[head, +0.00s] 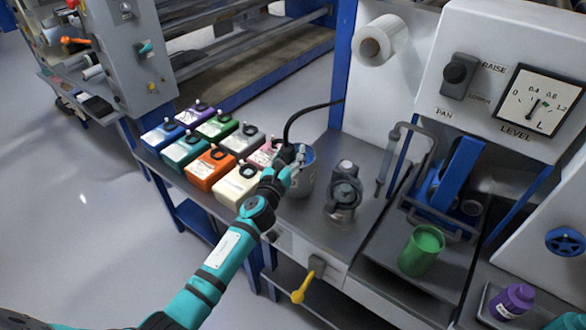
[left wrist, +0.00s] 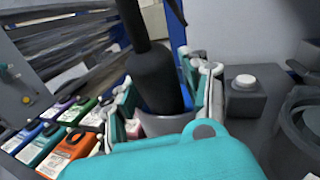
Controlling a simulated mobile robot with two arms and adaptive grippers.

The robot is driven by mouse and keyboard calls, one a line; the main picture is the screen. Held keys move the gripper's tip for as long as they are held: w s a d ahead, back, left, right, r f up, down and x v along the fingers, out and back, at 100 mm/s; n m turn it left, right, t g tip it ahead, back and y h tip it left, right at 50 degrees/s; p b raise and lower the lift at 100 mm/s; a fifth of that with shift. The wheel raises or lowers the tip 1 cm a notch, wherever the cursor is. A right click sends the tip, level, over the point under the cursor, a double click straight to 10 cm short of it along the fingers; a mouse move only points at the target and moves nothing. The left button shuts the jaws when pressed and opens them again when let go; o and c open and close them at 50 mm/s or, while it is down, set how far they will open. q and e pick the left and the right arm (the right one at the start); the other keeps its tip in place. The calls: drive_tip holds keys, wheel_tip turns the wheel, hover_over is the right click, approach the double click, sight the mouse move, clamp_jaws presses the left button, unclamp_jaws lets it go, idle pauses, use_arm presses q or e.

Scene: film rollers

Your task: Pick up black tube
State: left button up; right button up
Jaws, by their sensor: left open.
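The black tube (head: 305,108) arcs down from the blue post toward a grey pot (head: 302,184) on the bench. In the left wrist view the black tube (left wrist: 153,76) is thick and near upright, with its lower end down in the pot (left wrist: 160,124). My left gripper (head: 293,160) is at the pot's rim, around the tube's lower part. In the left wrist view its teal and grey fingers (left wrist: 166,92) stand open on either side of the tube. Whether they touch it cannot be told. My right gripper is not in view.
Several coloured jugs, such as an orange one (head: 210,170) and a cream one (head: 236,187), stand left of the pot. A grey pump-like unit (head: 343,195) is close on the right. A green cup (head: 421,250) stands further right.

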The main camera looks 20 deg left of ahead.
use_arm(q)
drive_tip(key=shift+s, duration=0.1)
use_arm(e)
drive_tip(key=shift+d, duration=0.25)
use_arm(q)
drive_tip(key=shift+r, duration=0.1)
drive_tip(key=c, duration=0.9)
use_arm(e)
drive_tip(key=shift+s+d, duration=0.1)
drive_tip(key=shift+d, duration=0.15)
use_arm(q)
wheel_tip(320, 180, up, 11)
drive_tip(key=p, duration=0.5)
drive_tip(key=shift+r, duration=0.15)
wheel_tip(320, 180, up, 8)
drive_tip(key=p, duration=0.8)
drive_tip(key=shift+r+p, duration=1.35)
drive_tip(key=shift+r, duration=1.45)
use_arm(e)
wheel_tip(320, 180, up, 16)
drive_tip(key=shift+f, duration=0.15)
